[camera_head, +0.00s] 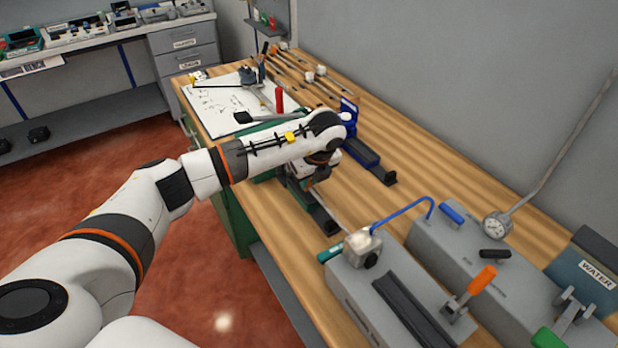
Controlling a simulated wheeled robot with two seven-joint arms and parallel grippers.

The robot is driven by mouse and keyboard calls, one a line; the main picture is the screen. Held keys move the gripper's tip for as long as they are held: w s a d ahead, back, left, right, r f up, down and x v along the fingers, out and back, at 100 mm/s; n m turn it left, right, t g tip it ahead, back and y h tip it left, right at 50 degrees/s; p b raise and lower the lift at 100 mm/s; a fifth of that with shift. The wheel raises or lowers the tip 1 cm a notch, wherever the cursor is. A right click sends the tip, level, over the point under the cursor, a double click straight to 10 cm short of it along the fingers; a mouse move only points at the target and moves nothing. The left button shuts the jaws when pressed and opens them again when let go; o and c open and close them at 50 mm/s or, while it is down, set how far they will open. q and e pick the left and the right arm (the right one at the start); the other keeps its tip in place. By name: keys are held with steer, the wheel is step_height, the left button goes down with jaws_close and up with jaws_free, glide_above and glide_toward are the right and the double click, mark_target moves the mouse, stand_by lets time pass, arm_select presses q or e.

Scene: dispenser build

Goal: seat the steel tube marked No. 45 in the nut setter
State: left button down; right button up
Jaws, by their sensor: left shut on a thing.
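My left gripper (304,181) points down over the bench, mostly hidden behind my own wrist, and is shut. A thin, pale steel tube (333,212) runs from it down and right toward a light block (363,243) on a grey machine. Its far end is close to the block; I cannot tell whether it touches or enters. No number is readable on the tube. I cannot tell for certain which fixture is the nut setter. A dark, low fixture (322,218) lies below the gripper, partly covered by it. My right gripper is out of view.
The grey machine carries a green handle (330,253) and an orange-handled lever (481,280). A second grey machine (440,236) has a gauge (497,226). A blue-and-black fixture (368,158) stands behind my wrist. The wooden bench (440,160) is clear toward the wall.

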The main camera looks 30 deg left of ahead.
arm_select(q)
steer(key=shift+f, duration=0.2)
stand_by(0.4)
steer(key=shift+f+b, duration=0.65)
steer(key=shift+b, duration=0.05)
steer(key=shift+w+a, duration=0.1)
stand_by(0.3)
steer(key=shift+w+a+b, duration=0.45)
steer(key=shift+a+b, duration=0.1)
steer(key=shift+a, duration=0.25)
steer(key=shift+w+a+b, duration=0.45)
steer(key=shift+a+b, duration=0.05)
steer(key=shift+a, duration=0.25)
steer(key=shift+w+a, duration=0.1)
steer(key=shift+a, duration=0.05)
steer(key=c, duration=1.2)
jaws_free()
steer(key=shift+a, duration=0.1)
steer(key=shift+o, duration=0.3)
steer(key=shift+o, duration=1.2)
